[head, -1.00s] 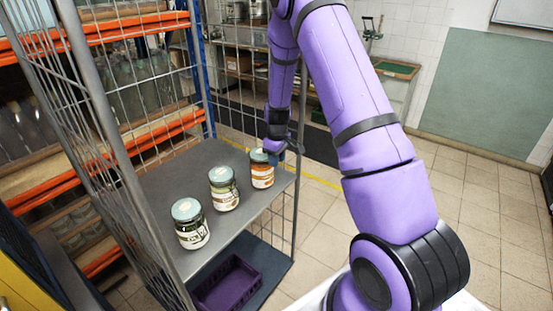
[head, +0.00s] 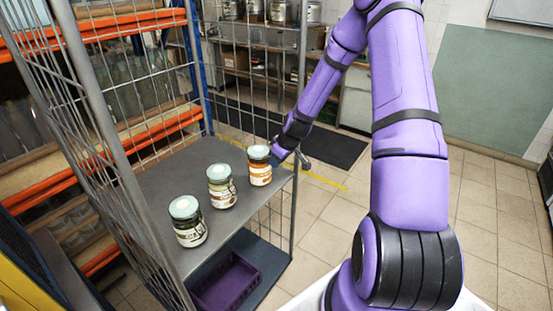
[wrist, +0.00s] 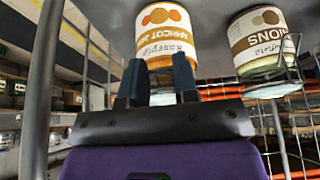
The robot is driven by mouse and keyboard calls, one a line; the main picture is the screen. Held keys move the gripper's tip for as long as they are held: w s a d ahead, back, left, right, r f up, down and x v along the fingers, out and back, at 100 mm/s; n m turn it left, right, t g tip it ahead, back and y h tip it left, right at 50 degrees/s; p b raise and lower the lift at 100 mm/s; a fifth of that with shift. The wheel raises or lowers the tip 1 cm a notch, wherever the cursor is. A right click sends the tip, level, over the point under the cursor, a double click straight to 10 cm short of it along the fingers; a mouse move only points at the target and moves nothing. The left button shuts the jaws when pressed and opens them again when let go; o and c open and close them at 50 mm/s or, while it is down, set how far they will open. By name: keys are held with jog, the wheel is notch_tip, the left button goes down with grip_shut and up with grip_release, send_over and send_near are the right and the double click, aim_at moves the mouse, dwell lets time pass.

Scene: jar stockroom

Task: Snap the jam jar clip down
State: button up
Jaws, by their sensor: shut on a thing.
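The jam jar (head: 260,168), with orange contents and a pale lid, stands upright at the far end of a row of three on a grey shelf. Its label reads apricot jam in the wrist view (wrist: 168,35), where it appears upside down. My gripper (head: 276,156) reaches in from the right at the jar's upper side, near the lid. In the wrist view my two dark fingers (wrist: 158,75) stand a little apart against the jar's lid end. They are shut on what seems to be its clip, which is mostly hidden by the fingers.
The onions jar (head: 221,187), with a wire clip on its side, stands close to the jam jar. Another jar (head: 187,222) is nearer. The grey shelf (head: 165,180) sits in a wire cage trolley. A purple crate (head: 228,284) lies below. Open floor is to the right.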

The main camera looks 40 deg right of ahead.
aim_at(269, 167)
jog(key=f+t+y, duration=0.1)
jog(key=t, duration=0.1)
jog(key=f+t+y, duration=0.1)
jog(key=t, duration=0.1)
jog(key=f+t+y, duration=0.1)
jog(key=t, duration=0.2)
jog(key=shift+s+d, duration=0.15)
jog(key=shift+s, duration=0.2)
jog(key=t, duration=0.1)
jog(key=f+t+y, duration=0.1)
jog(key=t, duration=0.1)
jog(key=shift+w+f+t, duration=0.2)
jog(key=shift+f+t, duration=0.05)
jog(key=shift+t, duration=0.15)
jog(key=shift+w+a+f+t+y, duration=0.15)
jog(key=shift+w+f+t+y, duration=0.2)
jog(key=shift+t, duration=0.45)
jog(key=shift+a+f+t+y, duration=0.15)
jog(key=shift+t+y, duration=0.3)
jog(key=shift+t, duration=0.35)
jog(key=o, duration=0.9)
jog(key=shift+w, duration=0.1)
jog(key=shift+d, duration=0.1)
